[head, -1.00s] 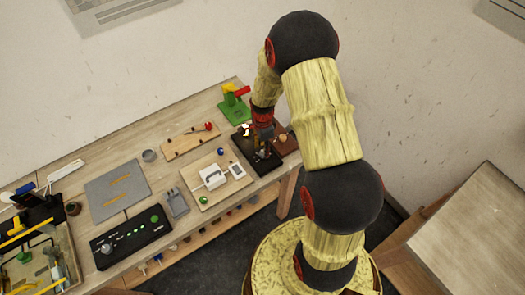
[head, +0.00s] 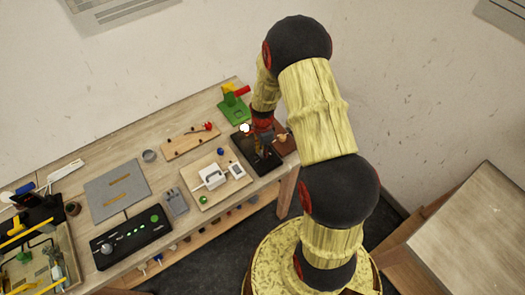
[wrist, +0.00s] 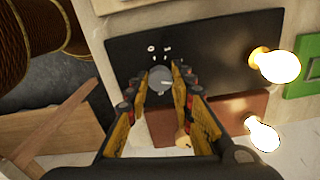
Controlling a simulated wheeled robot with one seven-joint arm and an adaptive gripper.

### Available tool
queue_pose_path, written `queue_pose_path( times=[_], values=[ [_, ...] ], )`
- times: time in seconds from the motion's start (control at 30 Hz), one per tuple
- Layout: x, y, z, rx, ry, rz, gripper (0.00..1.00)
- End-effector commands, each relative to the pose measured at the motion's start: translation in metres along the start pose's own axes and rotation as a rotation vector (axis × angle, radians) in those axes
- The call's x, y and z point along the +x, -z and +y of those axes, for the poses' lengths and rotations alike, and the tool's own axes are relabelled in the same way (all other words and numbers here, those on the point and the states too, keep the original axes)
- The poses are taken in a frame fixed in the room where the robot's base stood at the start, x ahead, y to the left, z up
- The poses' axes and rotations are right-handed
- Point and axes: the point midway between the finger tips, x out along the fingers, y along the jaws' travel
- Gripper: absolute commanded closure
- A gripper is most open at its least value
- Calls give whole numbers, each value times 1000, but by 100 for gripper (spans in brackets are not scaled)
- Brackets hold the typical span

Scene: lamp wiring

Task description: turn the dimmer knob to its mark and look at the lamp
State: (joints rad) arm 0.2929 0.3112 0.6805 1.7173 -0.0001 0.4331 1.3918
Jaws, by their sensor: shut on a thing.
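The black dimmer panel (head: 244,143) lies near the right end of the bench. It also shows in the wrist view (wrist: 215,50), with several small white marks above the round grey knob (wrist: 160,77). A pale pointer line shows on the knob. My gripper (wrist: 160,82) is shut on the knob, one fingertip on each side; in the head view my gripper (head: 265,150) hides it. The lamp bulb (wrist: 276,65) at the panel's far end glows white-yellow, and it shows lit in the head view (head: 245,128). A second glowing bulb (wrist: 262,134) stands by the brown board.
The brown board (head: 287,147) lies right beside the panel. A green stand (head: 234,109) is behind it, and a pale board with a white switch box (head: 212,177) is to its left. A black control box (head: 131,235) stands farther left.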

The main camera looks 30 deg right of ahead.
Motion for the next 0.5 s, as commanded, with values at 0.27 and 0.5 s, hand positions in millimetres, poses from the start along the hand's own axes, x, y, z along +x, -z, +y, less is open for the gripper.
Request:
queue_pose_path(
  times=[0.27,0.5],
  values=[
    [0,0,0,0,1,0,100],
    [0,0,-1,-11,1,0,100]
  ],
)
